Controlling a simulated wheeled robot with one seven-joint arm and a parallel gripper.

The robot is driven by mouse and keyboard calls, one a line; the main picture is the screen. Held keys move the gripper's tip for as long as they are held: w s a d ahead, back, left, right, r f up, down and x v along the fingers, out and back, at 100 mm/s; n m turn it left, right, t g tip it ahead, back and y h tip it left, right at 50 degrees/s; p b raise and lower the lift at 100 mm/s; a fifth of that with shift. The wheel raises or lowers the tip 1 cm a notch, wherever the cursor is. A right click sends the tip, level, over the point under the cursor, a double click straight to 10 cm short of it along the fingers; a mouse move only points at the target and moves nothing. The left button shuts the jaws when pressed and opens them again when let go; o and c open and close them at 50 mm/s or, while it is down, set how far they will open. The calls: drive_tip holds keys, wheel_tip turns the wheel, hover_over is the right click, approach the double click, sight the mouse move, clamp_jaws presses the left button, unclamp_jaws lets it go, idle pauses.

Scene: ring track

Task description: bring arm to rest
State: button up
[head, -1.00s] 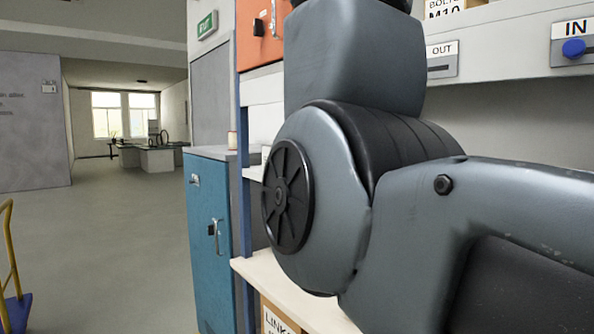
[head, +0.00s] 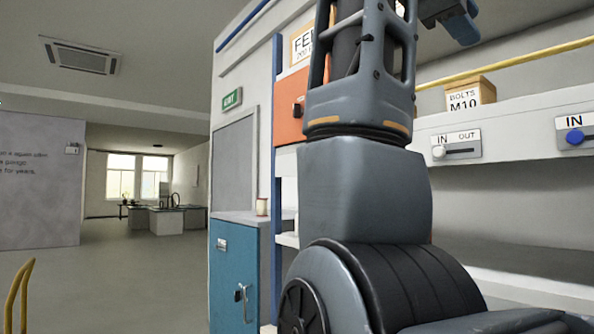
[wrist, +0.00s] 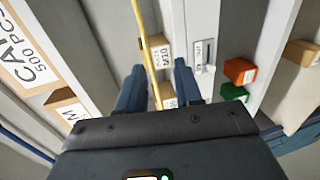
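My arm stands in the right half of the head view, its upper links rising steeply in front of the shelving and out of the top edge. A small blue-grey part of it hangs at the top right. In the wrist view my gripper (wrist: 158,75) has its two blue-grey fingers spread apart. Nothing is held between them; shelf boxes and a yellow rail show behind the gap. The head view does not show the fingers clearly.
Shelving with a yellow rail (head: 510,60), a BOLTS M10 box (head: 470,95) and IN/OUT sliders (head: 456,145) is close behind my arm. A blue cabinet (head: 235,275) stands left of it. Open floor (head: 130,285) lies left; a yellow handle (head: 20,290) is at the left edge.

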drive_tip(key=w+a+f+n+t, duration=0.15)
drive_tip(key=w+f, duration=0.25)
drive_tip(key=f, duration=0.5)
drive_tip(key=w+f+n+t+y, duration=0.1)
drive_tip(key=w+f+t, duration=0.15)
drive_tip(key=f, duration=0.65)
drive_tip(key=w+a+f+n+t, duration=0.1)
drive_tip(key=w+f, duration=0.4)
drive_tip(key=f, duration=0.4)
drive_tip(key=s+f+n+t+y, duration=0.1)
drive_tip(key=s+f+y, duration=0.25)
drive_tip(key=f, duration=0.95)
drive_tip(key=s+f+t+y, duration=0.1)
drive_tip(key=s+f+y, duration=0.25)
drive_tip(key=f, duration=1.05)
drive_tip(key=s+f+m+g+y, duration=0.1)
drive_tip(key=s+f+m+y, duration=0.1)
drive_tip(key=s+f, duration=0.8)
drive_tip(key=s+f+m+y, duration=0.15)
drive_tip(key=s+f, duration=0.45)
drive_tip(key=s, duration=0.7)
drive_tip(key=s+r+m, duration=0.2)
drive_tip(key=s+m, duration=0.2)
drive_tip(key=s, duration=0.7)
drive_tip(key=s+r+m+g, duration=0.1)
drive_tip(key=s+m, duration=0.3)
drive_tip(key=s, duration=0.8)
drive_tip(key=shift+s+d+r+m+y, duration=0.3)
drive_tip(key=shift+d+r+y, duration=0.1)
drive_tip(key=shift+r+y, duration=0.1)
